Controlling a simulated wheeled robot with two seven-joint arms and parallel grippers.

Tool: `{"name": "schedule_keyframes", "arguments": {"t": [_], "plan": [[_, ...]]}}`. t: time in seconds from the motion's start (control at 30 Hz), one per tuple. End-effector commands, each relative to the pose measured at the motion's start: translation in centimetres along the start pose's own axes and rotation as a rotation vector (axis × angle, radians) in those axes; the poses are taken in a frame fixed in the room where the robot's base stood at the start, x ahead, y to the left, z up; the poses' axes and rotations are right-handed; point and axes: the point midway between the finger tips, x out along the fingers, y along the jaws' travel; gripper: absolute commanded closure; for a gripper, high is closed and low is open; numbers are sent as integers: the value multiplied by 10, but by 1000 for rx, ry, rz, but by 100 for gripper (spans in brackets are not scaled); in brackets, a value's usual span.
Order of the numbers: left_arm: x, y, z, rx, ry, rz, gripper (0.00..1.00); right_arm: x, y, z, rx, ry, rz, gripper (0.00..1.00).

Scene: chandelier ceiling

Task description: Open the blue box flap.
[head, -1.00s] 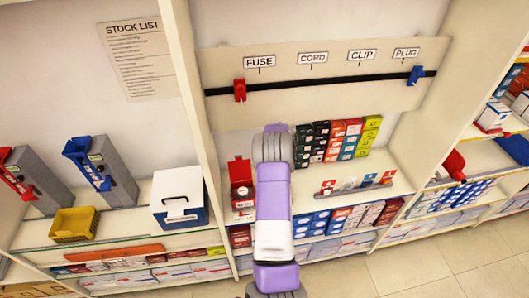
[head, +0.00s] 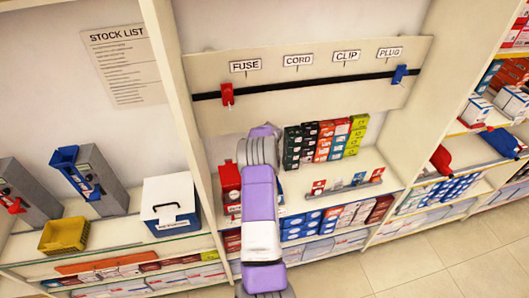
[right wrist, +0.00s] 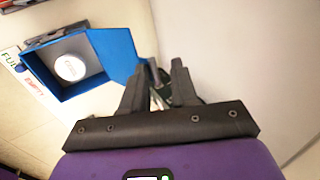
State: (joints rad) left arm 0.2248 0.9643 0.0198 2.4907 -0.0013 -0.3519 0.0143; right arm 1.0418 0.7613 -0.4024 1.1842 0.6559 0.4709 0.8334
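The blue box (right wrist: 68,72) shows in the right wrist view at the upper left, with its inside exposed and a white round item (right wrist: 70,67) in it. Its blue flap (right wrist: 116,52) stands swung out on the right side of the box. My right gripper (right wrist: 159,66) has its two dark fingers apart, with the left fingertip close to the flap's outer edge. I cannot tell whether they touch. In the head view my purple and white arm hides the right gripper and the blue box. My left gripper is not in view.
A red box (head: 230,186) stands on the shelf left of my arm. Stacked small cartons (head: 325,138) and a strip of small cards (head: 346,184) are to the right. A board with a black rail (head: 310,85) is above. A blue-white bin (head: 168,206) stands beyond the left divider.

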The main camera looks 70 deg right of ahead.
Motion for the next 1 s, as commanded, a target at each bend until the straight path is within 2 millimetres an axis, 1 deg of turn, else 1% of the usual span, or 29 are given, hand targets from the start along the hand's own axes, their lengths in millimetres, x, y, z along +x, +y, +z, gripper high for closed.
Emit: {"name": "schedule_keyframes", "arguments": {"t": [0.03, 0.07, 0.1, 0.47, 1.0], "plan": [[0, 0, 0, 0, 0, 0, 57, -1, -4, 1, -1, 1, -10, 72], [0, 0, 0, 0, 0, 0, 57, -1, -3, 1, -1, 1, -9, 68], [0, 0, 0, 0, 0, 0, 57, 0, -3, 1, -1, 1, -7, 65], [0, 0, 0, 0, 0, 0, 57, 2, 2, 1, -2, -1, 4, 65], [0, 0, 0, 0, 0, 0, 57, 2, 3, 1, -2, -1, 6, 65]]}}
